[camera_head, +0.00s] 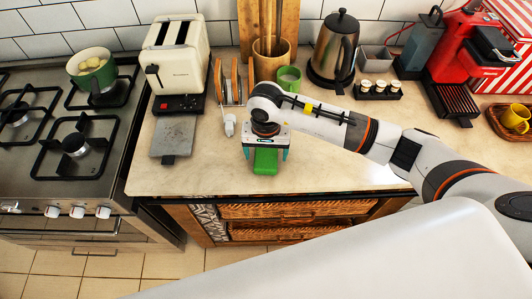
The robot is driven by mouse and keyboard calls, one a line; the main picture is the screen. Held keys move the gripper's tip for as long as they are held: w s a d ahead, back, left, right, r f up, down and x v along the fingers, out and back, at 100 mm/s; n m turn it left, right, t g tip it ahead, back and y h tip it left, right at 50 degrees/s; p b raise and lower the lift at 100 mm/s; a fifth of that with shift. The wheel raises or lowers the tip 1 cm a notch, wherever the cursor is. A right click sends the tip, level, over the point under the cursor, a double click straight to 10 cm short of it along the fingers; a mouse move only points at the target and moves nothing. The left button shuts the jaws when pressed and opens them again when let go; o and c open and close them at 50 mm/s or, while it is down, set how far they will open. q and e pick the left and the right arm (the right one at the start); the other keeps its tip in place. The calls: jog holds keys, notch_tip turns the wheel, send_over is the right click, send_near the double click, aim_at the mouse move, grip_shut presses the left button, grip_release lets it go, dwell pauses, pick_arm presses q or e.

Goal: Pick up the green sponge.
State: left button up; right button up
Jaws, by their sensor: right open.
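The green sponge (265,162) lies on the beige countertop near its front edge. My right gripper (265,154) is directly above the sponge, pointing down, with its teal-tipped fingers apart on either side of it. The gripper's body hides the back part of the sponge. I cannot tell whether the fingers touch it. My left gripper is not in view.
A green cup (289,78) and a wooden utensil holder (270,62) stand behind the gripper. A kettle (336,47) is at the back, a toaster (177,51) at the left. A grey board (174,135) lies left of the sponge. Bare counter (345,175) is to the right.

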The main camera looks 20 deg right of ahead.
aim_at(266, 155)
jog(key=shift+f, duration=0.65)
jog(key=c, duration=1.1)
jog(key=shift+o, duration=0.2)
jog(key=shift+r, duration=0.15)
notch_tip(266, 155, up, 9)
jog(key=b, duration=0.2)
jog(key=shift+r+b, duration=0.1)
jog(key=shift+b, duration=0.2)
jog(key=shift+r, duration=0.3)
jog(key=shift+o, duration=0.9)
jog(key=shift+c, duration=0.5)
